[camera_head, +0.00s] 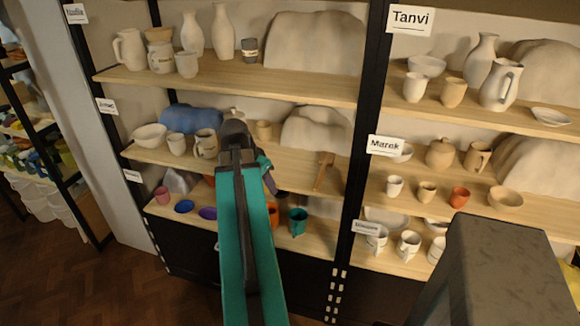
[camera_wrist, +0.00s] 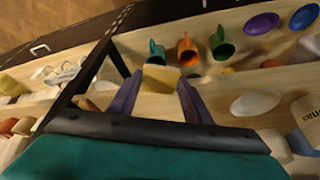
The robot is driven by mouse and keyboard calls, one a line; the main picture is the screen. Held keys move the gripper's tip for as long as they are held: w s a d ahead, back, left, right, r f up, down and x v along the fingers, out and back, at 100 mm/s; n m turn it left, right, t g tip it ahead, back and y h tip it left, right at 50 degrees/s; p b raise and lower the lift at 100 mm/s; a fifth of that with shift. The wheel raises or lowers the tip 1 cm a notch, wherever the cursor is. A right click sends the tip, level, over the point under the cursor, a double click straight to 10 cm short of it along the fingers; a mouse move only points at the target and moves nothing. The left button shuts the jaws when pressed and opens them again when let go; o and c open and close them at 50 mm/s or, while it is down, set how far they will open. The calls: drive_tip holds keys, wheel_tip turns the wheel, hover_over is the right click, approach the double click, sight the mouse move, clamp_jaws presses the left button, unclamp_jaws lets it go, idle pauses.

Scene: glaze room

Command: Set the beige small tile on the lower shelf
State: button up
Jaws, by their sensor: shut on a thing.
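My gripper (camera_wrist: 158,90) is shut on the beige small tile (camera_wrist: 161,77), which sits between its two purple-grey fingers in the wrist view. In the head view my gripper (camera_head: 267,178) is in front of the left bay, around middle-shelf height, and my arm hides the tile. The lower shelf (camera_head: 324,241) of this bay is below it, a light wooden board. My arm hides the shelf's middle part.
The middle shelf (camera_head: 290,177) carries pale pots, a blue lump (camera_head: 190,119) and a wooden tool (camera_head: 323,170). A black post (camera_head: 358,150) divides this bay from the right one, which is full of pottery. The lower shelf looks bare right of the teal mug.

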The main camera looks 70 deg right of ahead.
drive_tip(key=s+d, duration=0.1)
drive_tip(key=d, duration=0.2)
drive_tip(key=s+d+p, duration=0.1)
drive_tip(key=d, duration=0.1)
drive_tip(key=s+d, duration=0.1)
drive_tip(key=d, duration=0.2)
drive_tip(key=shift+d+p, duration=0.3)
drive_tip(key=shift+p, duration=0.1)
drive_tip(key=d, duration=0.2)
drive_tip(key=s+d+p, duration=0.1)
drive_tip(key=d, duration=0.1)
drive_tip(key=shift+s+r, duration=0.1)
drive_tip(key=shift+s, duration=0.05)
drive_tip(key=shift+a+f+p, duration=0.2)
drive_tip(key=shift+p, duration=0.2)
drive_tip(key=shift+f, duration=0.2)
drive_tip(key=shift+f, duration=0.1)
drive_tip(key=o, duration=1.1)
